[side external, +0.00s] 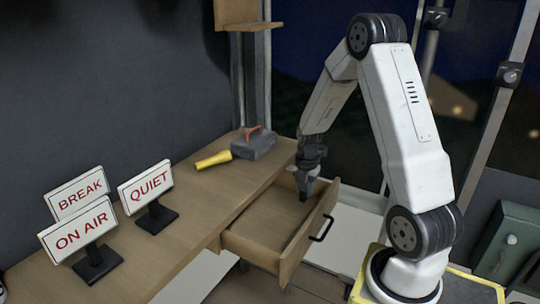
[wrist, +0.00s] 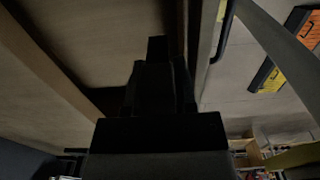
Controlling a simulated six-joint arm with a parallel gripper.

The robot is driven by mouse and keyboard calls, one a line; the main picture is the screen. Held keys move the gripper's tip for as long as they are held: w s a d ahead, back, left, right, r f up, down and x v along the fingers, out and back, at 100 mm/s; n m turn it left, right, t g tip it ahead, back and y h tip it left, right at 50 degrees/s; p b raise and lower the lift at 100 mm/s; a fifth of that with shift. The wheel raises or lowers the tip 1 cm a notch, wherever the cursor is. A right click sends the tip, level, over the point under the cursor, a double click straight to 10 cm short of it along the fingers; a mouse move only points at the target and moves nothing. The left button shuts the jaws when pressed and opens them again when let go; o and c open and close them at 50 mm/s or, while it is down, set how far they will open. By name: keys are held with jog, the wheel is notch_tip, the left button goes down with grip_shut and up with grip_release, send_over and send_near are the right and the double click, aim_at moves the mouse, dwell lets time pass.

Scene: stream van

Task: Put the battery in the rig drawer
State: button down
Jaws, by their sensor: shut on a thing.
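The rig drawer (side external: 262,231) is pulled out from under the wooden desk, and its inside shows bare wood. In the side external view my gripper (side external: 304,190) points down inside the drawer's far end, near the front panel. It is shut on a small dark block, which I take to be the battery (side external: 303,197); it is mostly hidden by the fingers. In the wrist view the dark gripper (wrist: 158,70) covers the middle, with the dark block at its tip. The drawer inside (wrist: 95,30) shows to its left. I cannot tell whether the block touches the drawer floor.
The drawer's front panel with a black handle (side external: 323,229) stands beside my gripper. On the desk (side external: 205,190) are a yellow tapered object (side external: 213,160), a grey box with an orange handle (side external: 254,146), and signs reading ON AIR (side external: 80,232), BREAK (side external: 77,193) and QUIET (side external: 146,188).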

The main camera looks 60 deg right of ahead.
jog(key=w+d+f, duration=0.1)
jog(key=w+f, duration=0.1)
jog(key=w+d+f, duration=0.1)
jog(key=f, duration=0.1)
jog(key=w+d+f, duration=0.1)
jog(key=w+f, duration=0.1)
jog(key=shift+w+d+f, duration=0.1)
jog(key=shift+w+d, duration=0.05)
jog(key=shift+w, duration=0.2)
jog(key=shift+w+d+f, duration=0.1)
jog(key=shift+f, duration=0.05)
jog(key=shift+w+f, duration=0.15)
jog(key=shift+f, duration=1.55)
jog(key=shift+f, duration=0.15)
jog(key=shift+c, duration=2)
grip_release()
